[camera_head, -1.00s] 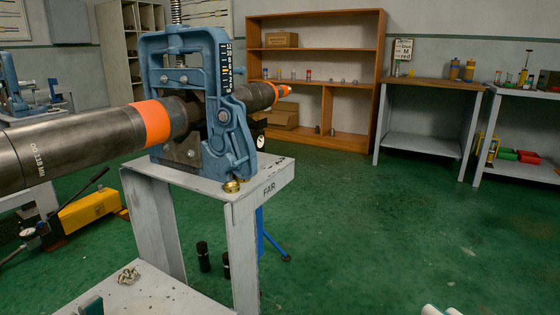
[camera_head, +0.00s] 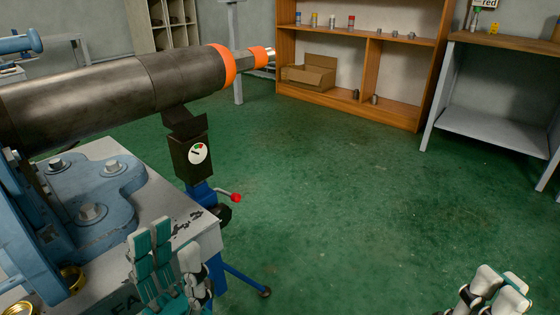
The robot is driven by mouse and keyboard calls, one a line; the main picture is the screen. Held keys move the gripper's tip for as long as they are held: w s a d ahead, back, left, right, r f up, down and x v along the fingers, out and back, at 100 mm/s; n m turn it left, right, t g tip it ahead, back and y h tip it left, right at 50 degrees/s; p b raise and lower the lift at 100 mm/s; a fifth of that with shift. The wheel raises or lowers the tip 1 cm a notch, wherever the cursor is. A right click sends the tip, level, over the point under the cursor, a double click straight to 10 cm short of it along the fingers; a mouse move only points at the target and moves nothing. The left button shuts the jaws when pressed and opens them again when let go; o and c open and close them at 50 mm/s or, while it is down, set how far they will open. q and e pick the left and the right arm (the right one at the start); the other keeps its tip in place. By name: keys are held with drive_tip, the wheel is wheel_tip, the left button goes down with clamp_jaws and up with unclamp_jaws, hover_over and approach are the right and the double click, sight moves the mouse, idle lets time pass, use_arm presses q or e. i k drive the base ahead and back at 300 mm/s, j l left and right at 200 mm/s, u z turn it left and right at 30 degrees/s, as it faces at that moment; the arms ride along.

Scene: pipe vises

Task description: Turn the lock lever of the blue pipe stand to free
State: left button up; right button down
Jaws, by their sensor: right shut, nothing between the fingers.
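The blue pipe stand (camera_head: 200,193) stands on the floor just beyond the grey vise table. Its dark head (camera_head: 192,150) is under the pipe (camera_head: 130,95) and carries a small round dial with red and green marks (camera_head: 198,153). The lock lever, with a red knob (camera_head: 236,197), sticks out to the right from the blue post. My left gripper (camera_head: 165,250) is at the bottom, in front of the table edge, below and left of the lever. Its finger opening is unclear. My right gripper (camera_head: 495,285) is at the bottom right, shut and empty, far from the lever.
The blue vise (camera_head: 100,195) with bolts stands on the grey table (camera_head: 185,215) at the left. Brass rings lie near its base. A blue stand leg (camera_head: 245,280) reaches across the floor. Green floor right of the stand is clear. A wooden shelf (camera_head: 370,105) and grey bench (camera_head: 490,115) stand behind.

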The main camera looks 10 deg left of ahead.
sight(236, 197)
drive_tip(key=i+l+u, duration=0.65)
drive_tip(key=i+l, duration=0.15)
drive_tip(key=i+l+u, duration=0.35)
drive_tip(key=l, duration=0.25)
